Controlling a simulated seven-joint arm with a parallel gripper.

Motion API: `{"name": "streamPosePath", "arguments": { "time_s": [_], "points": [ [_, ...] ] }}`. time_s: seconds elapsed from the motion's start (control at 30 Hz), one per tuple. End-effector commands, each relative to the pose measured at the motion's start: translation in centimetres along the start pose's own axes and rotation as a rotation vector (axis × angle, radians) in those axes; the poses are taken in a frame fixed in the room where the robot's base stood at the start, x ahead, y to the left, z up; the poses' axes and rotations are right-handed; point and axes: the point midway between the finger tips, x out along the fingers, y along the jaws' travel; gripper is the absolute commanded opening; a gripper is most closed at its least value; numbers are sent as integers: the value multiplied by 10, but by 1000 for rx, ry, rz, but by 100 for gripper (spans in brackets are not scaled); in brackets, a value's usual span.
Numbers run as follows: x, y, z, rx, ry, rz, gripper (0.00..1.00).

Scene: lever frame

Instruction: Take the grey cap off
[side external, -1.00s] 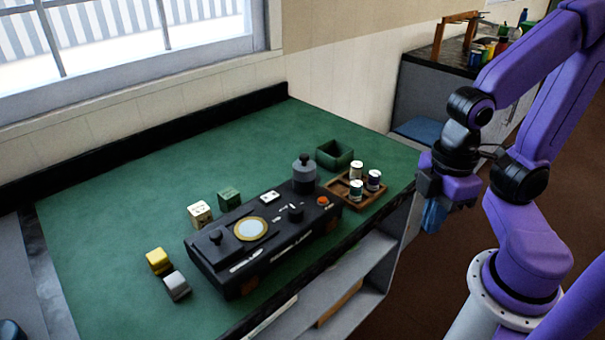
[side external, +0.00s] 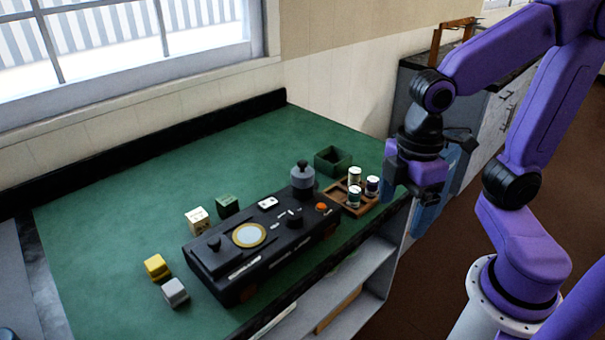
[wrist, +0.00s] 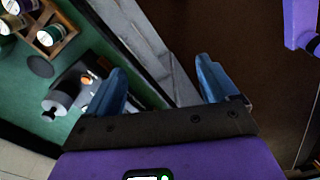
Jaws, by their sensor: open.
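The grey cap (side external: 302,177) is a round grey piece with a dark knob on top. It sits at the back right end of the black lever frame (side external: 215,285) on the green table. In the wrist view the grey cap (wrist: 58,100) shows at the left, beyond the left finger. My gripper (side external: 425,205) is to the right of the cap, over the table's right edge and apart from it. Its blue fingers (wrist: 165,85) are spread with nothing between them.
A wooden tray (side external: 338,199) with several small cans stands right of the cap, between it and my gripper. A dark green open box (side external: 322,165) is behind it. White, green, yellow and grey blocks lie left of the frame. The back of the table is clear.

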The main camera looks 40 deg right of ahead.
Motion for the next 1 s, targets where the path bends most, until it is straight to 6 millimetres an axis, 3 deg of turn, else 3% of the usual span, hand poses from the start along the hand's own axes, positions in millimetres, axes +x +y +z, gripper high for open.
{"name": "streamPosePath", "arguments": {
  "time_s": [0.2, 0.43, 0.7, 0.83, 1.0],
  "points": [
    [-32, 59, -49, -96, -6, 3, 87],
    [-63, 128, -79, -204, -15, 1, 87],
    [-95, 206, -90, -326, -22, -4, 87],
    [-105, 232, -87, -369, -24, -7, 87],
    [-110, 246, -84, -398, -25, -10, 87]
  ]
}}
